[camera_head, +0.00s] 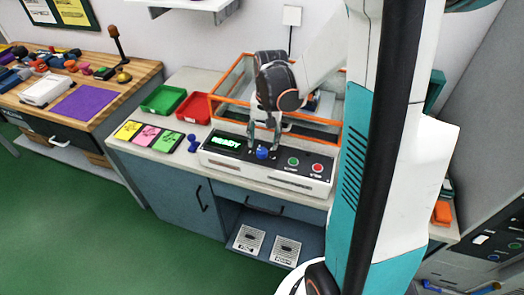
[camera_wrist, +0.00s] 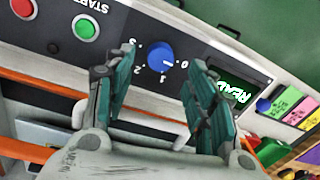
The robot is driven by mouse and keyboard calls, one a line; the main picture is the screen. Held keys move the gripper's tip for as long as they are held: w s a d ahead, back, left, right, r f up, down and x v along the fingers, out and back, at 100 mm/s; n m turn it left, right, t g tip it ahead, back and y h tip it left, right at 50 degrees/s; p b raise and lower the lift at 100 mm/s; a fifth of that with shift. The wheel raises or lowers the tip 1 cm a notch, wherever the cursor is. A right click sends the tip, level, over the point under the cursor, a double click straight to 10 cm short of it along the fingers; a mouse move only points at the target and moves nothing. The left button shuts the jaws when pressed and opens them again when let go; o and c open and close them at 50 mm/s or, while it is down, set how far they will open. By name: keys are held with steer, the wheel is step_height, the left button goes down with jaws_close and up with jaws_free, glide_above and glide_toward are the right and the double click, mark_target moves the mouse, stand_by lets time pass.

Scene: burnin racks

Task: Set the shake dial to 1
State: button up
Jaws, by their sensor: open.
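The shake dial is a round blue knob (camera_head: 262,153) on the front panel (camera_head: 222,162) of the white-and-black machine. In the wrist view the blue dial (camera_wrist: 160,53) appears between my fingertips, with marks 0, 1, 2 and 3 around it. A white line at the dial's edge lies by the 0. My gripper (camera_head: 263,136) is above the dial, pointing down at the panel. In the wrist view my gripper (camera_wrist: 158,58) is open, one finger on each side of the dial. I cannot tell whether either finger touches it.
A green button (camera_head: 293,161) and a red button (camera_head: 317,167) sit right of the dial. A green READY display (camera_head: 226,143) is on its left. An orange-framed clear enclosure (camera_head: 222,103) stands behind. Red (camera_head: 194,107) and green (camera_head: 162,99) trays are left.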

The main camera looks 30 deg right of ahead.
mark_target(262, 150)
step_height(262, 150, down, 5)
steer(key=shift+w+a+f+b, duration=0.1)
steer(key=shift+a+b, duration=0.05)
steer(key=shift+b, duration=0.55)
steer(key=c, duration=1.1)
